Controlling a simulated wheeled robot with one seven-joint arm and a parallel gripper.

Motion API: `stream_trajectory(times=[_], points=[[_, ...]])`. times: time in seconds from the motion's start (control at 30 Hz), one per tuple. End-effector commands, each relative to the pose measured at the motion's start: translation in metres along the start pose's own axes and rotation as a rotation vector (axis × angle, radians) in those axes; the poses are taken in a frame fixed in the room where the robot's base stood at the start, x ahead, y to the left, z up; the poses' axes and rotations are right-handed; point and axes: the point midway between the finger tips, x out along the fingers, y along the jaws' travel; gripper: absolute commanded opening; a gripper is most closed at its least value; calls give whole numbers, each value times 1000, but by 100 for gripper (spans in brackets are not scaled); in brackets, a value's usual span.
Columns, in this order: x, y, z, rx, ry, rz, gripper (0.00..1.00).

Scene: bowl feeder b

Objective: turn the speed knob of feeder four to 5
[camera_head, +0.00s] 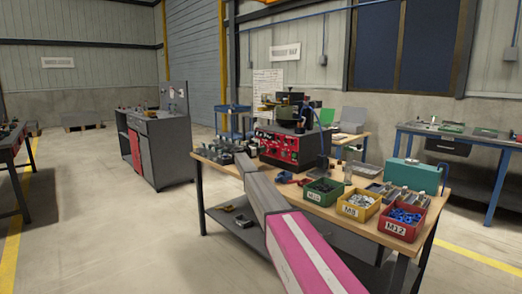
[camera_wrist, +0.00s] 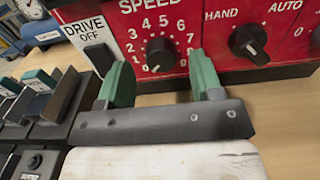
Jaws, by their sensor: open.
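The red control panel (camera_head: 278,147) of a bowl feeder faces me on the workbench; no feeder number is readable. In the wrist view, the black speed knob (camera_wrist: 160,55) sits in a ring of white numbers under the word SPEED. I cannot tell exactly which number it points to. My gripper (camera_wrist: 161,66) is open, with one green finger to the lower left of the knob and the other to its lower right. The fingers look apart from the knob, with nothing between them. In the head view my arm reaches toward the panel and the fingers cannot be made out.
A DRIVE OFF switch (camera_wrist: 100,58) is left of the knob, close to the left finger. A HAND/AUTO selector (camera_wrist: 248,41) is to the right. Dark blocks with green tops (camera_wrist: 40,80) stand at left. Green (camera_head: 323,193), yellow (camera_head: 358,207) and red (camera_head: 402,222) bins are on the bench.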

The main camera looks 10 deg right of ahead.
Motion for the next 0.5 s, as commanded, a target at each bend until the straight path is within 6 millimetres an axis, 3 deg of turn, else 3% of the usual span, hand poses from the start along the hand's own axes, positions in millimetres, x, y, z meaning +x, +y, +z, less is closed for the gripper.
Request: stream_trajectory(times=[0.13, 0.43, 0.5], points=[[16, 1, 0, 0, 0, 1, 60], [18, 0, 0, 0, 0, 1, 60], [18, 0, 0, 0, 0, 1, 37]])
